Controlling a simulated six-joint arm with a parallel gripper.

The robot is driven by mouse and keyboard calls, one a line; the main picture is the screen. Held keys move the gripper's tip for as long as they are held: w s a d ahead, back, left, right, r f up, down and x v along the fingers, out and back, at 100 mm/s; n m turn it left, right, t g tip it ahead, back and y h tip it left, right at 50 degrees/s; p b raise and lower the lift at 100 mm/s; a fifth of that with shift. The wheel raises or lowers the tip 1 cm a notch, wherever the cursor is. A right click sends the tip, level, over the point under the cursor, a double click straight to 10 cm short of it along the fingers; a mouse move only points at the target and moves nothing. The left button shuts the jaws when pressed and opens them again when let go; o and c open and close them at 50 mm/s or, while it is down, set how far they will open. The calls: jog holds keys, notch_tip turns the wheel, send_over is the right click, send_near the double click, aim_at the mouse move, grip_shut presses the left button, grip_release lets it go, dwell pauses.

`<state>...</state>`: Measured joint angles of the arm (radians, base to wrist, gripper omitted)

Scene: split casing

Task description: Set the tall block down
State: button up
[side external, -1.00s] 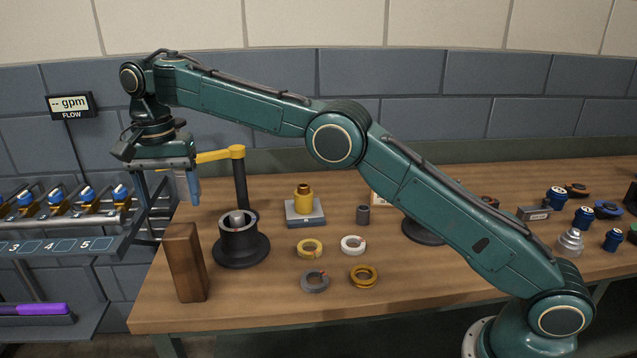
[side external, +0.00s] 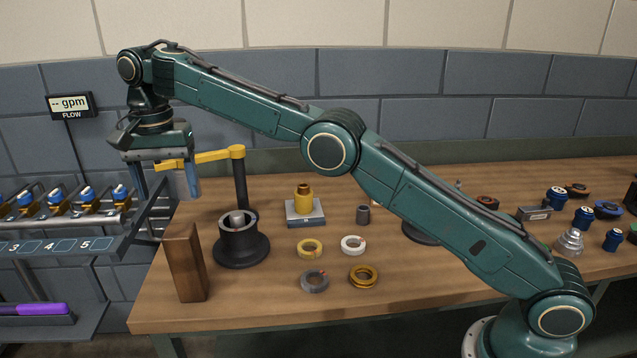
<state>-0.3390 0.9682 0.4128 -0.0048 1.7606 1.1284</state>
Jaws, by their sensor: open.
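The tall block (side external: 186,264) is a brown wooden block standing upright at the left front corner of the workbench (side external: 240,312). My gripper (side external: 166,188) is open and empty, with its blue fingers pointing down. In the picture it hangs above and slightly left of the block's top, clear of it. The tall block is fully in view; its contact with the bench shows along its lower edge.
A black flanged cup (side external: 240,243) stands right of the block, with a dark post and yellow arm (side external: 236,152) behind it. Several rings (side external: 311,248) and a brass part on a grey base (side external: 305,212) lie further right. A valve rack (side external: 70,222) is at left.

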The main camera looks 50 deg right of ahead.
jog(key=s+d+r+n+t, duration=0.3)
jog(key=s+d+r+n, duration=0.2)
jog(key=s+d+r, duration=1.05)
jog(key=s+d+f+n+t, duration=0.1)
jog(key=s+d+f+n, duration=0.1)
jog(key=s+f, duration=0.5)
jog(key=s+d+f+n+t, duration=0.1)
jog(key=s+f, duration=0.6)
jog(key=s, duration=1.1)
jog(key=shift+d+n+t, duration=0.3)
jog(key=shift+d+n, duration=0.2)
jog(key=shift+d, duration=0.6)
